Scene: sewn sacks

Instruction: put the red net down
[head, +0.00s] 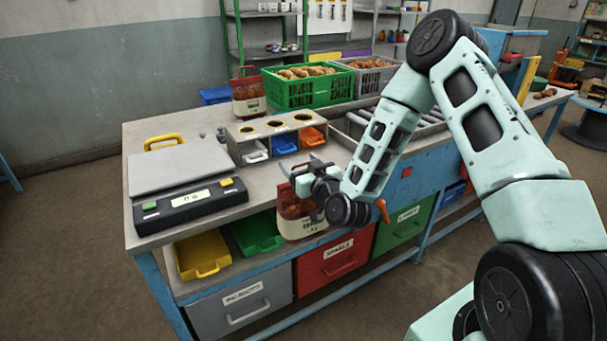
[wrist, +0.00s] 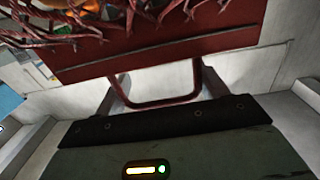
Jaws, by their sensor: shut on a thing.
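A red net bag (head: 296,213) with a pale label hangs from my gripper (head: 303,177) at the front edge of the bench. The gripper is shut on the top of this red net. In the wrist view the net's red band (wrist: 180,52) and handle loop show, with netting and orange contents at the top edge. A second red net (head: 249,95) stands upright at the back of the bench, beside the green crate.
A scale (head: 185,178) stands on the left of the bench (head: 140,137). A sorter with small bins (head: 277,142) is behind my gripper. A green crate (head: 303,90) and a grey crate (head: 372,80) hold brown produce. Drawers (head: 335,258) and trays are below.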

